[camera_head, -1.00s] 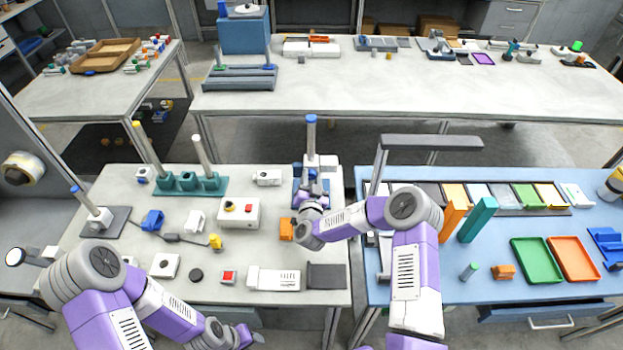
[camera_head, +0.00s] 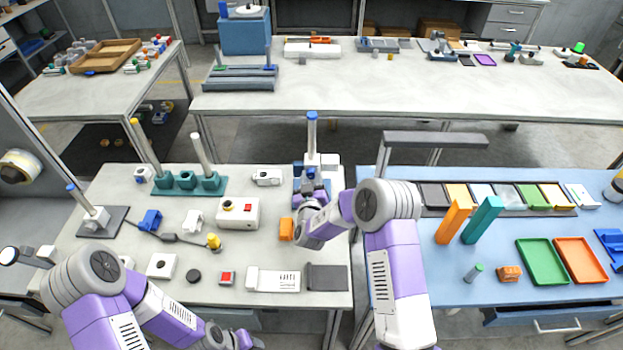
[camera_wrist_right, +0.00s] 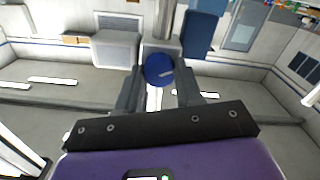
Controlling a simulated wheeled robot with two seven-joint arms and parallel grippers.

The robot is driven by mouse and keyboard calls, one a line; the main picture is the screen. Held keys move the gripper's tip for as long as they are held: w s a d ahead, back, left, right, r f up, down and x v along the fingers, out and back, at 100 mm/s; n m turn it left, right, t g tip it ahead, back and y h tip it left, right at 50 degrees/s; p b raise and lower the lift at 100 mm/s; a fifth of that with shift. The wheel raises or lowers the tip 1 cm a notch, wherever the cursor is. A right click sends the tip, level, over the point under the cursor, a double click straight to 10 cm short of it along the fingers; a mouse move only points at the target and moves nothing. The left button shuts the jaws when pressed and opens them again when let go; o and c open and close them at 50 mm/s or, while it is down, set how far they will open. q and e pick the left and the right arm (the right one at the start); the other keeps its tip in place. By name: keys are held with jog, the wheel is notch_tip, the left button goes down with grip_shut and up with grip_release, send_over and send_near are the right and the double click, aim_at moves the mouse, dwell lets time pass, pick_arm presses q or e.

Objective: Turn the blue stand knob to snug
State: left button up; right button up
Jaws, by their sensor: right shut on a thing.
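A stand with a blue-topped post (camera_head: 311,130) rises at the back right of the left white worktable. My right gripper (camera_head: 313,186) is at the front of this stand, low down, and hides part of it. In the right wrist view a round blue knob (camera_wrist_right: 158,69) with a pale mark on its face sits between the two dark fingers of my right gripper (camera_wrist_right: 158,90). The gripper is shut on the knob. The knob is hidden in the head view. My left gripper (camera_head: 242,339) is low at the front edge, away from the stand; its opening is unclear.
An orange block (camera_head: 286,229) lies just left of my right wrist. A white box with red and yellow buttons (camera_head: 238,213) and a teal post holder (camera_head: 180,184) stand further left. A blue table (camera_head: 450,285) with trays adjoins on the right.

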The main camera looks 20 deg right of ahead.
dwell(0.5)
jog(key=o, duration=1)
jog(key=shift+o, duration=0.2)
jog(key=v, duration=0.7)
jog(key=shift+s, duration=0.3)
jog(key=shift+a, duration=0.1)
